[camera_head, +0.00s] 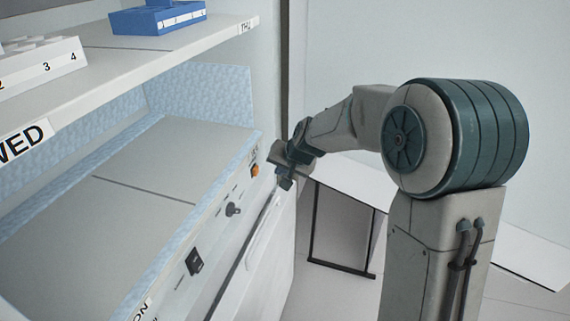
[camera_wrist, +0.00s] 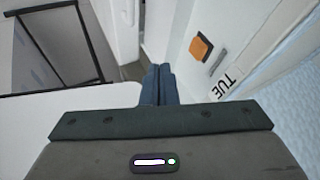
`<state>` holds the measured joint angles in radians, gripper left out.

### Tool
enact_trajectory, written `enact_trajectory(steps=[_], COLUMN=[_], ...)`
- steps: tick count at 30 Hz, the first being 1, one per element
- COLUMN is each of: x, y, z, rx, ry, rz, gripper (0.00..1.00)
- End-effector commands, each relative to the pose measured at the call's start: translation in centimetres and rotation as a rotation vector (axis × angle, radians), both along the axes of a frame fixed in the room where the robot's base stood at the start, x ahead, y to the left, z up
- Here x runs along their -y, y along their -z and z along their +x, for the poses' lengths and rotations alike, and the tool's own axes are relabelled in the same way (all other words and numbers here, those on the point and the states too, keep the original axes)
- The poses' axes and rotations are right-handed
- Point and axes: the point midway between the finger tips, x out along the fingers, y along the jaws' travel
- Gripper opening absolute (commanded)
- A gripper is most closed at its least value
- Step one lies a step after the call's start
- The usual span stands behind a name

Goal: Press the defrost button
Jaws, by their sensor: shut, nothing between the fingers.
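An orange square button (camera_head: 255,170) sits at the far end of the front panel of the frost-lined cabinet. It also shows in the wrist view (camera_wrist: 201,48), up and to the right of the fingertips. No readable word on it tells whether it is the defrost button. A round grey knob (camera_head: 233,209) and a black square switch (camera_head: 195,262) sit nearer along the same panel. My gripper (camera_head: 286,184) is just right of the orange button, apart from the panel. Its dark fingers (camera_wrist: 158,80) are together and empty.
A shelf (camera_head: 200,35) above holds a blue rack (camera_head: 158,18) and a white numbered rack (camera_head: 40,60). A TUE label (camera_wrist: 227,83) is beside the orange button. A long white handle (camera_head: 262,228) runs below the panel. A dark-framed stand (camera_head: 340,268) is behind my arm.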

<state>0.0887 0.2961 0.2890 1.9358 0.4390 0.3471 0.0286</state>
Motion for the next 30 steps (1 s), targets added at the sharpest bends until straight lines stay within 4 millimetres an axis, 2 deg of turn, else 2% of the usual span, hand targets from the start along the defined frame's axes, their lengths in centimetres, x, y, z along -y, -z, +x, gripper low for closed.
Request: enact_trajectory(steps=[5,9,15,30], x=[-1.1,-2.8,-4.2,-4.7], y=[2.8,2.2,2.3,2.3], z=[1.7,2.1,2.7,2.9], rx=[-0.003,0.001,0.001,0.001], ry=[0.000,-0.004,-0.001,0.000], rz=[0.001,0.000,0.000,0.000], gripper=[0.00,0.00,0.00,0.00])
